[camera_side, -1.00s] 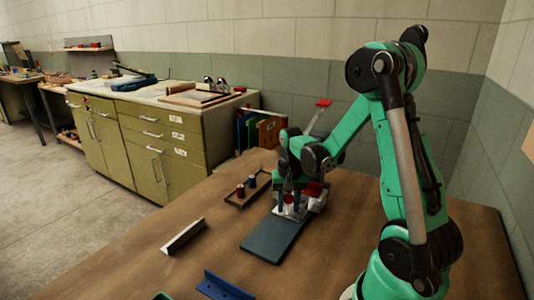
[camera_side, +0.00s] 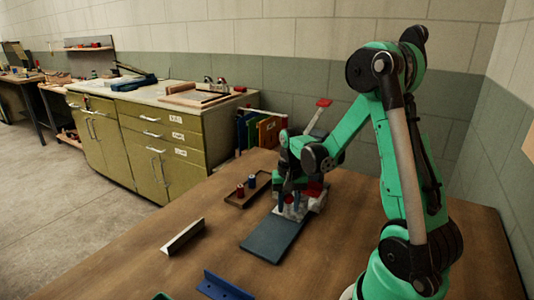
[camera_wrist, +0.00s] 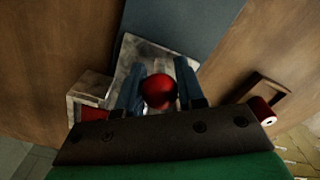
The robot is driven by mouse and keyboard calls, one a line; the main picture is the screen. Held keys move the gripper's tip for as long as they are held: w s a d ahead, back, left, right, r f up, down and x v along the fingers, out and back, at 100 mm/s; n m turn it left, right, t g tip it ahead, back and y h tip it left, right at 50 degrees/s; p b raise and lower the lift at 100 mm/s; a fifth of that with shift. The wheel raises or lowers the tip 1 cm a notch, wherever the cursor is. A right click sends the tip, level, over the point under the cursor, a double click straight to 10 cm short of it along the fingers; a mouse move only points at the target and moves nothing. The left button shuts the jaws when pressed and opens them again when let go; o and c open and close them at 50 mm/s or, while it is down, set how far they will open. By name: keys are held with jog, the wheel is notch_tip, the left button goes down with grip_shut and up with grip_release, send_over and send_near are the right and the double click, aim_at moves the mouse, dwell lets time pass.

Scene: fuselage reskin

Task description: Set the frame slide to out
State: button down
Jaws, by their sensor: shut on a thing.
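The frame slide appears to be the worn grey metal fixture (camera_side: 292,213) on the wooden table, with a red ball knob (camera_wrist: 159,91) on it. A flat dark blue-grey plate (camera_side: 272,240) extends from the fixture toward the front. My gripper (camera_wrist: 160,78) has its two blue fingers on either side of the red knob and is shut on it. In the side view, my gripper (camera_side: 289,200) points down over the fixture and hides part of it. The slide's position marks cannot be made out.
A brown tray (camera_side: 236,201) with a red and a blue cylinder stands just left of the fixture. A pale angled strip (camera_side: 184,237) and a blue bracket (camera_side: 224,286) lie nearer the front. Bare table lies between them. A red block (camera_wrist: 95,113) sits beside the fixture.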

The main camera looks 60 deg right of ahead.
aim_at(260, 249)
dwell(0.4)
jog(key=a, duration=1.2)
jog(key=shift+a, duration=0.3)
jog(key=c, duration=0.5)
grip_release()
jog(key=shift+c, duration=0.2)
jog(key=shift+d, duration=0.1)
jog(key=shift+r, duration=0.15)
jog(key=shift+r, duration=2.65)
jog(key=shift+r, duration=0.1)
